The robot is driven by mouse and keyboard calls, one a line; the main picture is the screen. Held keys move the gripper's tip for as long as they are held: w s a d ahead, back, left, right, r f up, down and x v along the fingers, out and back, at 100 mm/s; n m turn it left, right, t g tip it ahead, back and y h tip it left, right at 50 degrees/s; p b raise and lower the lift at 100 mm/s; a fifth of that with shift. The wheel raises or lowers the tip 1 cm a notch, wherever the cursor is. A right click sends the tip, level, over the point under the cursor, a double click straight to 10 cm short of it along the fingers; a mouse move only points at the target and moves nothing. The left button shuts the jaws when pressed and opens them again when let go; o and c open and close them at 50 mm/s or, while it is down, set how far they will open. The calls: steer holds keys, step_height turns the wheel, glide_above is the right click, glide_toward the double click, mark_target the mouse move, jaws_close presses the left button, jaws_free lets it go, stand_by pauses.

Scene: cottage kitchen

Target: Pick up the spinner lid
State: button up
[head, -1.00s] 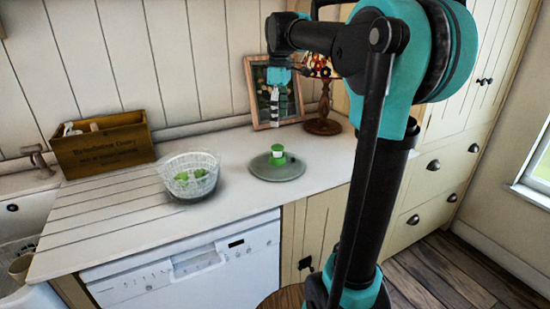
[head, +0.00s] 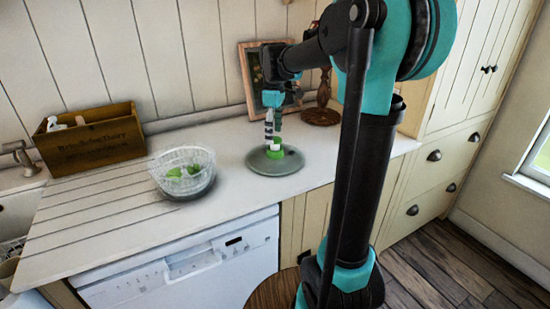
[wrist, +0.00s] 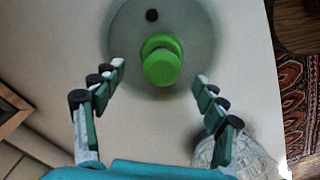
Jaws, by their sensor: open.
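The spinner lid (head: 258,167) lies flat on the white counter, a grey translucent disc with a green knob (head: 276,151) standing at its centre. In the wrist view the lid (wrist: 205,30) is at the top and its green knob (wrist: 161,62) is in the middle. My gripper (head: 273,138) is open and points down just over the lid. In the wrist view its two fingers (wrist: 161,75) are spread to the left and right of the knob, with gaps on both sides. I see no contact with the knob.
The clear spinner bowl (head: 195,158) with green pieces in it stands left of the lid. A wooden crate (head: 92,145) is at the back left. A picture frame (head: 246,75) and a lamp base (head: 321,115) stand behind the lid. The counter around the lid is clear.

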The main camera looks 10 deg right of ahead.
mark_target(275, 147)
steer(key=shift+s+d+f, duration=0.1)
steer(key=shift+f, duration=1.4)
steer(key=shift+s+d+f, duration=0.1)
steer(key=shift+f, duration=1.4)
steer(key=c, duration=1.5)
steer(key=shift+r, duration=0.1)
